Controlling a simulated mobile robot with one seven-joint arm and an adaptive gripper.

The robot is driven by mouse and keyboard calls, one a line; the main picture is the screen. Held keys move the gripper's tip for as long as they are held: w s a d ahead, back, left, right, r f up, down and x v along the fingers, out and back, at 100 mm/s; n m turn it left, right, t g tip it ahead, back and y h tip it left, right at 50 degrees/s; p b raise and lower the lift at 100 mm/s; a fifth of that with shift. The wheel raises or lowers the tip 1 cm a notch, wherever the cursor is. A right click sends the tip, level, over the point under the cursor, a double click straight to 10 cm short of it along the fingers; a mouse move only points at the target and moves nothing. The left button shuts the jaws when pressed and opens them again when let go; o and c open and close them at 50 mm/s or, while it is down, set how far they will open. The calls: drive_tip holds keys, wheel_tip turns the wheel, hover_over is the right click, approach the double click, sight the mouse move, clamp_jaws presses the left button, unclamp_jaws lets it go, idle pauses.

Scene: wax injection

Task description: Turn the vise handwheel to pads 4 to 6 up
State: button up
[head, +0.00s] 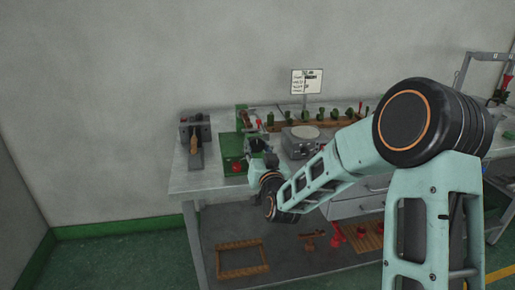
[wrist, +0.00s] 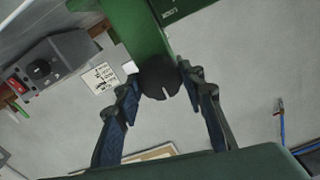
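The green vise (head: 242,122) stands on the bench at the left of centre in the head view. Its green body (wrist: 146,28) runs down from the top of the wrist view. A round black knob (wrist: 160,78) shows at the end of this body; I cannot tell whether it belongs to the handwheel. My gripper (wrist: 159,76) has one finger on each side of the knob, very close to it. Whether the fingers touch it is unclear. In the head view my arm partly hides the vise front. The pad numbers cannot be read.
A grey box with a wooden handle (head: 196,135) stands left of the vise. A grey round-topped device (head: 301,138) stands to its right. Behind are a wooden rack (head: 285,126) with green pieces and a sign (head: 306,82). A wooden frame (head: 242,259) lies on the lower shelf.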

drive_tip(key=c, duration=0.5)
